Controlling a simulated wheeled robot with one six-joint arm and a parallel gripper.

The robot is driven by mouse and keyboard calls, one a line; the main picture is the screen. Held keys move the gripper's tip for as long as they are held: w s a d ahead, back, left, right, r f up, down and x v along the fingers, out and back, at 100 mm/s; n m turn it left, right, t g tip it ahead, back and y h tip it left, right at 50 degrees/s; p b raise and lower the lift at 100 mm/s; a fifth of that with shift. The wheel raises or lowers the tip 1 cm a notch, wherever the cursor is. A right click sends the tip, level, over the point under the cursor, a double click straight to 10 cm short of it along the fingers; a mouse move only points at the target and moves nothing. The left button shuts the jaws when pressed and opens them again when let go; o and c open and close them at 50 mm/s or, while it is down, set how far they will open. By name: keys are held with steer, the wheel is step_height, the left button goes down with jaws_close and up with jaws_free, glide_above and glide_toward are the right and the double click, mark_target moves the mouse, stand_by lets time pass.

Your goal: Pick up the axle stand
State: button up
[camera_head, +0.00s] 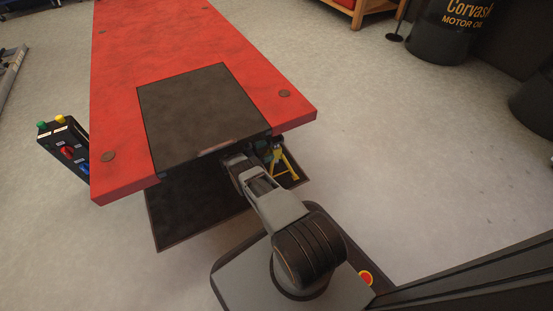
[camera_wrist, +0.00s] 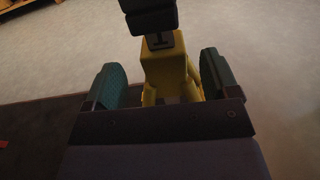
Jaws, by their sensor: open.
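The axle stand is yellow with a dark top. In the head view the axle stand (camera_head: 284,162) shows partly beside the near right corner of the red lift, over the dark tray (camera_head: 172,221). In the wrist view the axle stand (camera_wrist: 168,72) rises between the two teal finger pads, its dark saddle at the top edge. My gripper (camera_wrist: 163,76) is open around the stand, with a gap visible on each side. In the head view my gripper (camera_head: 264,150) is partly hidden by the arm and the lift edge. The stand's feet are mostly hidden.
The red lift deck (camera_head: 190,35) with a dark plate (camera_head: 203,108) overhangs close to my arm. A control box (camera_head: 66,148) with coloured buttons stands at the left. A black oil drum (camera_head: 445,35) stands far right. The floor to the right is clear.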

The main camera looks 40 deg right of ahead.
mark_target(275, 146)
steer(key=d, duration=0.2)
steer(key=s+d, duration=0.1)
steer(key=d, duration=0.1)
steer(key=shift+d+r, duration=0.1)
steer(key=shift+d, duration=0.25)
steer(key=shift+c, duration=0.3)
steer(key=shift+s, duration=0.1)
jaws_close()
steer(key=shift+r, duration=0.2)
